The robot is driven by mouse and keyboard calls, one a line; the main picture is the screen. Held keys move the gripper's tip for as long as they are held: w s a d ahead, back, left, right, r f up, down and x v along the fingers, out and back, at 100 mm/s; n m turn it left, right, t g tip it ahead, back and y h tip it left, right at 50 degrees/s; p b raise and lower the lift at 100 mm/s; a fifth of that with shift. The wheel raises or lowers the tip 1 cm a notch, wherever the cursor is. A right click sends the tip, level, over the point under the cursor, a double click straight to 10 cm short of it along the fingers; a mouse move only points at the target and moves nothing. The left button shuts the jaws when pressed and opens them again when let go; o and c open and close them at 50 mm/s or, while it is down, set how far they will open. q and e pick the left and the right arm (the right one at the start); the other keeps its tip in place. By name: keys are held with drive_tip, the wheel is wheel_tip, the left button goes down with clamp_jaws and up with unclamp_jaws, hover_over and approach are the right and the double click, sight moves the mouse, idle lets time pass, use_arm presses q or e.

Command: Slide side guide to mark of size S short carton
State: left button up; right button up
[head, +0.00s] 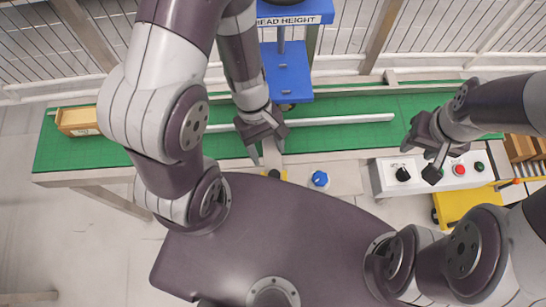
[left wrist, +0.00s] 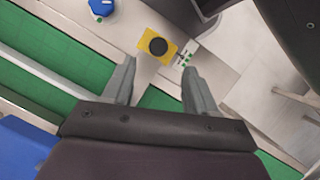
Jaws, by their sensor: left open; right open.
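The side guide (head: 340,121) is a long pale bar lying along the green belt. Part of it also shows at the left of the left wrist view (left wrist: 38,72). A yellow block with a black knob (left wrist: 158,46) sits on the belt's near edge, beside a small white plate with green marks (left wrist: 187,54); the marks are too small to read. My left gripper (head: 266,153) is open and empty above the near belt edge, its fingers pointing toward the yellow block, apart from it. My right gripper (head: 422,160) is open and empty above the control box.
An open cardboard carton (head: 78,121) stands on the belt's left end. A blue knob (head: 319,179) is on the near edge. The white control box (head: 384,180) has a black knob and red and green buttons. A blue head unit (head: 288,75) overhangs the belt.

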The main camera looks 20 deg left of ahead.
use_arm(q)
drive_tip(key=b+x, duration=0.2)
drive_tip(key=x, duration=0.2)
drive_tip(key=b+x, duration=0.1)
drive_tip(key=x, duration=0.3)
drive_tip(key=shift+w+a+f+b, duration=0.1)
drive_tip(key=shift+w+f+b, duration=0.05)
drive_tip(key=shift+w+b, duration=0.15)
drive_tip(key=shift+s+f, duration=0.25)
use_arm(e)
wheel_tip(320, 180, down, 5)
drive_tip(key=shift+w+f, duration=0.1)
drive_tip(key=shift+w, duration=0.05)
use_arm(q)
clamp_jaws()
drive_tip(key=shift+w+a+r+p, duration=0.15)
drive_tip(key=shift+w+p, duration=0.15)
drive_tip(key=shift+w, duration=0.35)
unclamp_jaws()
use_arm(e)
drive_tip(key=shift+r, duration=0.35)
